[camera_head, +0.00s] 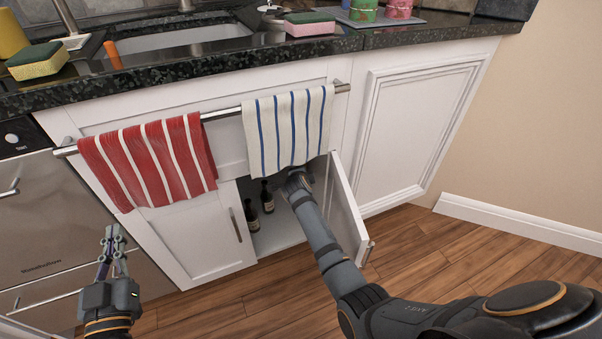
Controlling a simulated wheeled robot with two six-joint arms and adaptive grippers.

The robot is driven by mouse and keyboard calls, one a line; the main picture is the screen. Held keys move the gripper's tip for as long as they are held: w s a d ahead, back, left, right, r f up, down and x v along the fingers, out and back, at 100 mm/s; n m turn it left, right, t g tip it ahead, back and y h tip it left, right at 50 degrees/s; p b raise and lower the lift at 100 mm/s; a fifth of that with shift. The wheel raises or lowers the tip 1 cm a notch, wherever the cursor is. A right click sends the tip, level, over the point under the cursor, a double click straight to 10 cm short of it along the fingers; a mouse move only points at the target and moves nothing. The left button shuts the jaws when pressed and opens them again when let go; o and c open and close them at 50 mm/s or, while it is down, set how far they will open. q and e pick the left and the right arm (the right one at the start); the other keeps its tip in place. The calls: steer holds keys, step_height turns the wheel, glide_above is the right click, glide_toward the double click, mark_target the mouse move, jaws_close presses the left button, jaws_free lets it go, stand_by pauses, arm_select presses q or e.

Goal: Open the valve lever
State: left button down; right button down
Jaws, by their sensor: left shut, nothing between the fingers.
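The valve lever does not show; the inside of the open sink cabinet is mostly hidden by the towel, the door and my right arm. My right arm reaches from the lower right into the cabinet opening, and its gripper is hidden inside, behind the blue-striped towel (289,125). The cabinet's right door (347,213) stands open, to the right of my arm. My left gripper (113,232) is at the lower left in front of the steel dishwasher, pointing up, shut and empty.
Dark bottles (267,197) stand in the cabinet, left of my right arm. A metal rail (222,113) with a red-striped towel (150,160) crosses above the opening. The left door (197,245) is shut. The wood floor (420,250) at right is clear.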

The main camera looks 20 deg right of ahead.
steer(key=c, duration=1.3)
jaws_free()
